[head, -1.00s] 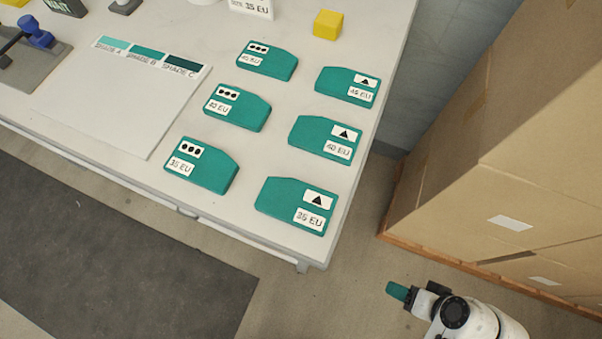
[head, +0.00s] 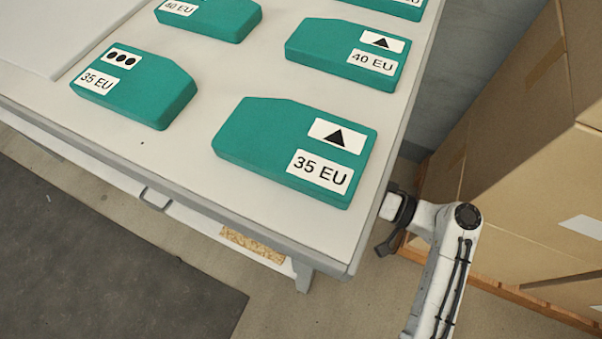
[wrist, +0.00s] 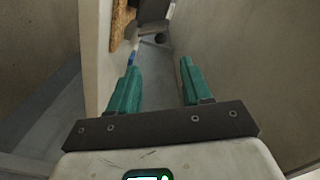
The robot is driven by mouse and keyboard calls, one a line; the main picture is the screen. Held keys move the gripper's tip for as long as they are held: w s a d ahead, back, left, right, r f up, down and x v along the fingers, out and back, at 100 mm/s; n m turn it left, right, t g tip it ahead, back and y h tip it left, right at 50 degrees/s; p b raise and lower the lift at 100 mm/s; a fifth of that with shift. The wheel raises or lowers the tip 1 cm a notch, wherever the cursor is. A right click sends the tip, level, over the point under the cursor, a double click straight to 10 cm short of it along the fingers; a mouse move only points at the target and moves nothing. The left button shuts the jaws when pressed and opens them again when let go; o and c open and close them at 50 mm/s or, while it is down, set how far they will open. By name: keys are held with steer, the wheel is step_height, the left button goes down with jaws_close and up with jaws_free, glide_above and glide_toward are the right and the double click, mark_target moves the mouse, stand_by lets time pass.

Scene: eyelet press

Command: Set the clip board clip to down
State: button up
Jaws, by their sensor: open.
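No clip board clip can be made out in the views of this moment. My gripper is open and empty in the wrist view (wrist: 157,77), its two teal fingers apart with a narrow gap of floor seen between them. In the head view my arm's dark end is by the right edge of the table (head: 215,190), and the fingers cannot be made out there. The wrist view shows a pale panel close on the left of the fingers and a tan surface on the right.
Several teal blocks with size labels, such as the 35 EU triangle block (head: 265,140), lie on the table. Cardboard boxes (head: 540,200) stand to the right, leaving a narrow gap by the table. A dark mat (head: 90,260) lies on the floor in front.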

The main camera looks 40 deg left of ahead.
steer(key=b+x, duration=0.2)
steer(key=x, duration=0.9)
jaws_close()
stand_by(0.3)
